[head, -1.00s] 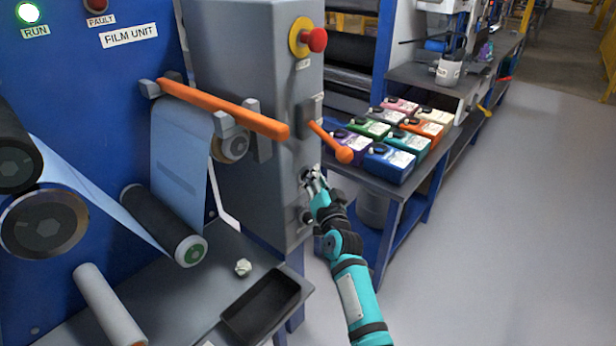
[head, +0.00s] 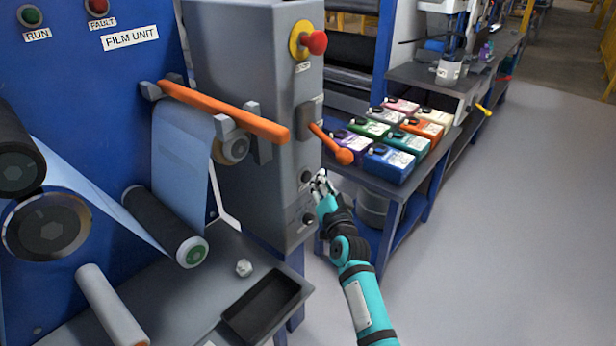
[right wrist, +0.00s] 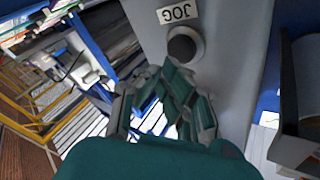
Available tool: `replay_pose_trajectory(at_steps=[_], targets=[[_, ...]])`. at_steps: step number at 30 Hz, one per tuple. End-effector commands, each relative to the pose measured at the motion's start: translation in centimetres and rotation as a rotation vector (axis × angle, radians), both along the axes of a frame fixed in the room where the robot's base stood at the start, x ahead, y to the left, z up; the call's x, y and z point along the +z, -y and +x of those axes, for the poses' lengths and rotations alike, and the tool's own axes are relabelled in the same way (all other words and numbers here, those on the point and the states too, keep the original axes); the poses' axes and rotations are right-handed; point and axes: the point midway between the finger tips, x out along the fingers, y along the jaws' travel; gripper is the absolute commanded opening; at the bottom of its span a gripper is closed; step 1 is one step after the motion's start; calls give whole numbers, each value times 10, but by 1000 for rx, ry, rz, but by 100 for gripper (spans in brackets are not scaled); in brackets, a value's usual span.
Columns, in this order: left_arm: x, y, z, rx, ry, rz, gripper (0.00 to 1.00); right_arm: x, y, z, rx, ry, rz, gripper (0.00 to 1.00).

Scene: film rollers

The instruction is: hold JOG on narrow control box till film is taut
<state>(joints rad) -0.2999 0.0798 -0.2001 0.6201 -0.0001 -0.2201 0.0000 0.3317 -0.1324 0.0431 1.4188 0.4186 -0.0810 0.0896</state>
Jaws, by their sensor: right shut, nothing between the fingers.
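The narrow grey control box (head: 258,110) stands right of the blue film unit. In the right wrist view, the JOG label (right wrist: 177,13) is upside down beside a round black button (right wrist: 183,47). My right gripper (right wrist: 168,92) is shut and empty, fingertips just short of that button with a small gap. In the head view my right gripper (head: 322,182) is right beside the box's upper black button (head: 306,177). My left gripper is not in view.
An orange bar (head: 225,110) and an orange-knobbed lever (head: 333,147) project near the box. A red stop button (head: 317,42) is above. A black tray (head: 268,303) and white lump (head: 244,267) lie on the shelf. Coloured ink containers (head: 390,165) stand on the right bench.

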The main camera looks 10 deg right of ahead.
Motion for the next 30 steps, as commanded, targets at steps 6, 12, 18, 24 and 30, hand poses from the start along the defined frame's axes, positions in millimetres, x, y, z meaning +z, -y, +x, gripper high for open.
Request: replay_pose_trajectory(at_steps=[6,12,18,24,30], targets=[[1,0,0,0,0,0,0,0,2,-1,-1,0,-1,0],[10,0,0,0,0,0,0,2,13,-16,-2,0,-3,0],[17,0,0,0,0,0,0,1,25,-31,-2,-1,-2,0],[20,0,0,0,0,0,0,1,31,-39,0,0,-1,0],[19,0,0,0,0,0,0,0,31,-39,-1,1,0,0]])
